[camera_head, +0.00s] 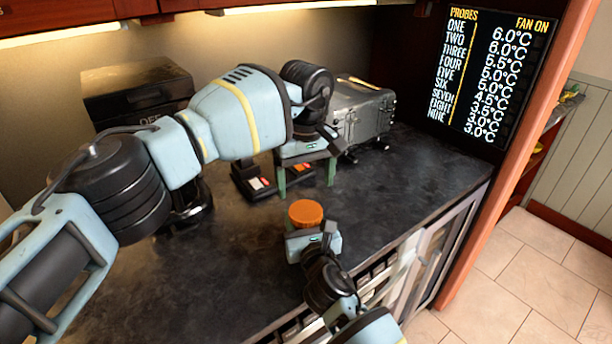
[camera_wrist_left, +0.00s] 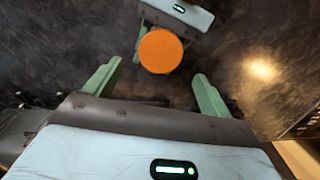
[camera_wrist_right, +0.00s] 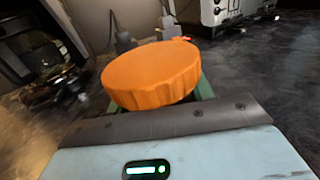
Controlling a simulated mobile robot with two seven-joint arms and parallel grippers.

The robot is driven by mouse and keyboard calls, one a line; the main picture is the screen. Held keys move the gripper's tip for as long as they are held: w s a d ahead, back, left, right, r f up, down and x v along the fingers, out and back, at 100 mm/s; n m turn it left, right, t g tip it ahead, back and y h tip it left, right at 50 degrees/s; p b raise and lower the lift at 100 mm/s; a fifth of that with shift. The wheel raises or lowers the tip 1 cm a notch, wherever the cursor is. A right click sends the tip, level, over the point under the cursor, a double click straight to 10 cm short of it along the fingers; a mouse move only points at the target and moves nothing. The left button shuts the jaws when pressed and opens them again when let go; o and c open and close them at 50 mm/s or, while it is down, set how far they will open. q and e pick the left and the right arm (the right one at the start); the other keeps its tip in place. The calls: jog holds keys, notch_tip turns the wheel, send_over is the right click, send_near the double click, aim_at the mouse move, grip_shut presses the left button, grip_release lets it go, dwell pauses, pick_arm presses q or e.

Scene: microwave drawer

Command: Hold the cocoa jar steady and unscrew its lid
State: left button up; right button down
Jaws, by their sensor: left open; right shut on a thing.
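The cocoa jar's orange ribbed lid (camera_head: 306,212) shows above my right gripper on the dark counter; it also shows in the left wrist view (camera_wrist_left: 161,50) and the right wrist view (camera_wrist_right: 150,76). The jar's body is mostly hidden below the lid and behind my right gripper (camera_wrist_right: 203,92), which is shut on it. My left gripper (camera_head: 307,178) is open and empty, its green fingers pointing down above the counter, behind the jar in the head view. In the left wrist view the lid lies beyond the gap between the open left fingers (camera_wrist_left: 158,88), apart from them.
A silver toaster-like appliance (camera_head: 362,110) stands at the back right, and a black box-shaped appliance (camera_head: 135,90) at the back left. Small dark items with coloured labels (camera_head: 253,182) sit behind my left gripper. The counter (camera_head: 420,180) is clear to the right of the jar.

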aim_at(306, 210)
pick_arm(q)
jog(key=shift+r+m, duration=0.5)
jog(key=shift+m, duration=0.6)
jog(key=shift+f, duration=4)
jog(key=c, duration=1.1)
jog(key=n, duration=0.7)
jog(key=o, duration=1.1)
jog(key=shift+r, duration=0.15)
